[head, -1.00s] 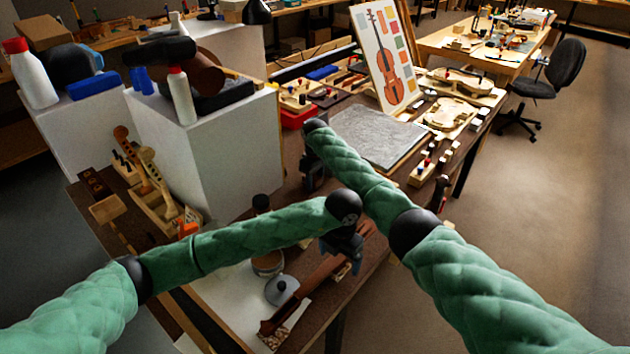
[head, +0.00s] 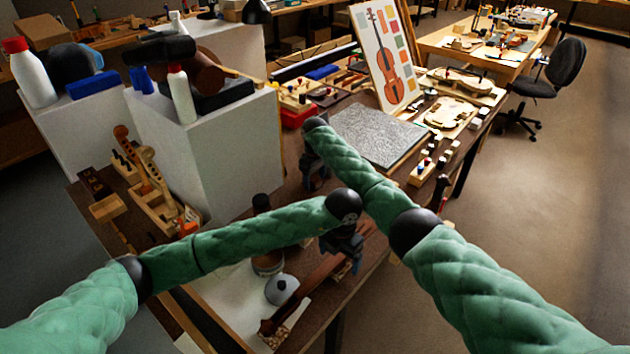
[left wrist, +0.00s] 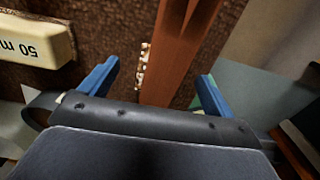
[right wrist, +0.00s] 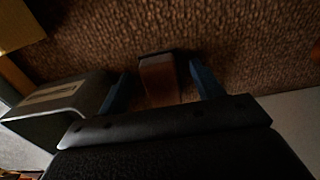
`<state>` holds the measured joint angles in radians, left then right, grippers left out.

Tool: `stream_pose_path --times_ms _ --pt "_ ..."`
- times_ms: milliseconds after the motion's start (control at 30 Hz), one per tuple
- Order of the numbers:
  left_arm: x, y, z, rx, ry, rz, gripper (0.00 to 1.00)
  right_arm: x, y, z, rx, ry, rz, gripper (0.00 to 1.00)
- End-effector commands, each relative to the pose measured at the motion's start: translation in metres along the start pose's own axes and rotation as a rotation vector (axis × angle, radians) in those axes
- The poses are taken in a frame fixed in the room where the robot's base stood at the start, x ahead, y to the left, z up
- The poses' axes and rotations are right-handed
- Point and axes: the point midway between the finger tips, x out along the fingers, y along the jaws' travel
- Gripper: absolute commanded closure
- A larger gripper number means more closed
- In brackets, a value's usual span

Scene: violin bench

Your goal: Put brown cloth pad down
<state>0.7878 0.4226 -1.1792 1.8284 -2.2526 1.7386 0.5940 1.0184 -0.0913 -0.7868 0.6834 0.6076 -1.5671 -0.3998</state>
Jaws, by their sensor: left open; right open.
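In the right wrist view a small reddish-brown piece (right wrist: 160,80) with a dark far edge lies between the fingers of my right gripper (right wrist: 160,88). It may be the brown cloth pad, but the dim picture does not make that certain. My right gripper is open; in the head view it is partly hidden behind my arm (head: 316,180). My left gripper (left wrist: 155,88) is open around a long brown wooden piece (left wrist: 178,50), with a finger on either side. In the head view this piece (head: 303,292) lies on the bench below my left gripper (head: 345,250).
A pale box marked "50 m" (left wrist: 35,38) is beside my left gripper. A dark grey box (right wrist: 60,105) is left of my right gripper.

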Motion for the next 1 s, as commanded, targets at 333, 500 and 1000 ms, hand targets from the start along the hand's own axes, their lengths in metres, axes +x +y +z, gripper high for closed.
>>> stream_pose_path --times_ms 333,500,1000 --pt "0.0 0.0 0.0 0.0 0.0 0.0 0.11 -0.064 0.0 0.0 0.0 0.001 0.001 0.34" --pt "0.0 0.0 0.0 0.0 0.0 0.0 0.11 -0.092 0.001 0.0 0.001 0.001 0.001 0.34" --pt "0.0 0.0 0.0 0.0 0.0 0.0 0.11 -0.112 0.0 0.0 0.0 -0.001 0.0 0.34"
